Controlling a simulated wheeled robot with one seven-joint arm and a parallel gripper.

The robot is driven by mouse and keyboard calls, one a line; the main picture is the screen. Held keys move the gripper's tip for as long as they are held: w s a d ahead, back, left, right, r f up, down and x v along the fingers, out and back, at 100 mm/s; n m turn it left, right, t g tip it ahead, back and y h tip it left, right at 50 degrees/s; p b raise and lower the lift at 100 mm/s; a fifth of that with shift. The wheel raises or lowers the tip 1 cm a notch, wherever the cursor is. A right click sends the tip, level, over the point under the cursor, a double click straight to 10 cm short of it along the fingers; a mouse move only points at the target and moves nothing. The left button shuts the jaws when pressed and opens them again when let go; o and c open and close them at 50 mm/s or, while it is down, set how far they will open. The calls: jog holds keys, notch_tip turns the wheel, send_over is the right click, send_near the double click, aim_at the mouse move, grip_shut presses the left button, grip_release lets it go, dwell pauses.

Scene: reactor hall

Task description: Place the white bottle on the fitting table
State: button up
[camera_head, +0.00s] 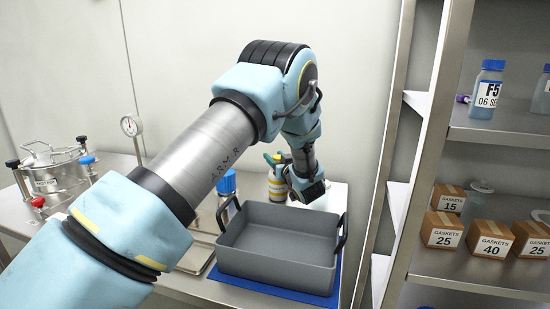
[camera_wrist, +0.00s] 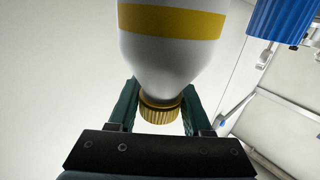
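The white bottle (camera_wrist: 172,62) has a yellow band and a ribbed yellow cap (camera_wrist: 160,110). It fills the middle of the wrist view, with its cap towards my gripper (camera_wrist: 160,104). The green fingers stand on both sides of the cap and shoulder and appear shut on it. In the head view the bottle (camera_head: 277,190) is partly visible beside my gripper (camera_head: 277,160), behind the grey tray. I cannot tell whether its base touches the table. No surface labelled as the fitting table can be made out.
A grey tray (camera_head: 278,240) with black handles lies on a blue mat on the steel table (camera_head: 190,285). A blue-capped bottle (camera_head: 227,183), a dial gauge (camera_head: 131,126) and a metal vessel (camera_head: 55,175) stand to the left. Shelves with gasket boxes (camera_head: 442,230) rise at right.

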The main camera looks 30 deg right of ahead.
jog(key=o, duration=0.3)
jog(key=s+b, duration=0.1)
jog(key=s, duration=0.1)
jog(key=s+b, duration=0.1)
jog(key=s, duration=0.2)
jog(key=s+b, duration=0.1)
jog(key=s, duration=0.1)
jog(key=shift+s+a, duration=0.25)
jog(key=shift+a, duration=0.05)
jog(key=shift+r, duration=0.1)
